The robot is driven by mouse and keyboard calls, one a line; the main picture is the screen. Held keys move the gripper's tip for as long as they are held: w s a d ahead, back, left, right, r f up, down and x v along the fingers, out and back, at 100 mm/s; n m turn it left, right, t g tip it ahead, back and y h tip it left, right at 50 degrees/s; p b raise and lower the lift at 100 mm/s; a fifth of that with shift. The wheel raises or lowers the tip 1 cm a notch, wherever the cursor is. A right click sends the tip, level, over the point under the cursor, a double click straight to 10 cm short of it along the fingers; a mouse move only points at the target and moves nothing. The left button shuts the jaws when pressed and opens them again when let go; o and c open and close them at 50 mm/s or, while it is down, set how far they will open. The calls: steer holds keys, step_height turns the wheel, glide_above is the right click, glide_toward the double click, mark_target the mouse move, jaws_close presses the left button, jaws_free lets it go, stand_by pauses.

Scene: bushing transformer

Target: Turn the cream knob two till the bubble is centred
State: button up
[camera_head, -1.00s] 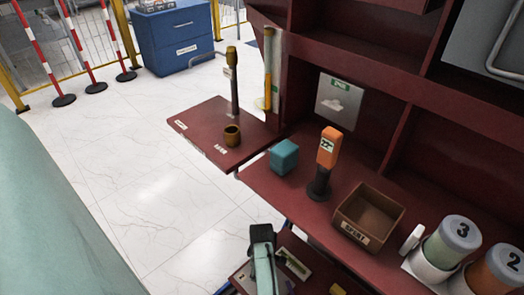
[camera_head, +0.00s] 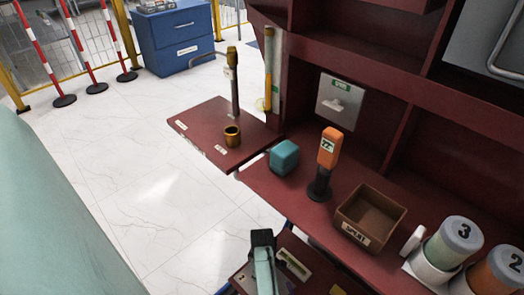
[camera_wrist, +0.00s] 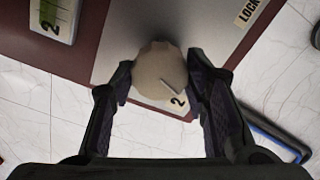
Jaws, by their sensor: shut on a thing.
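The cream knob (camera_wrist: 158,78) is round, with a pale pointer line on its face that slants down to the right. It sits at the edge of a grey plate, beside a tag marked 2 (camera_wrist: 179,102). My gripper (camera_wrist: 160,72) has one dark finger on each side of the knob and is shut on it. A green level vial with a 2 label (camera_wrist: 48,18) shows at the upper left of the wrist view, cut by the frame's top. I cannot make out its bubble. In the head view my arm's end hides the knob; a pale vial plate (camera_head: 293,264) lies just right of it.
A LOCK label (camera_wrist: 249,12) is on the grey plate. On the dark red bench stand a teal block (camera_head: 284,157), an orange-headed instrument (camera_head: 329,150), an open brown box (camera_head: 369,215) and numbered canisters (camera_head: 460,240).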

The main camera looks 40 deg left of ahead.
steer(key=c, duration=0.4)
steer(key=shift+m, duration=0.3)
steer(key=m+p, duration=0.3)
steer(key=shift+r+m, duration=0.15)
steer(key=shift+m, duration=0.15)
steer(key=m+p, duration=0.2)
steer(key=m, duration=0.3)
steer(key=m+p, duration=0.1)
steer(key=m, duration=0.4)
steer(key=shift+m+p, duration=0.35)
steer(key=shift+m, duration=0.05)
steer(key=m, duration=0.4)
steer(key=shift+m+p, duration=0.35)
steer(key=shift+m, duration=0.05)
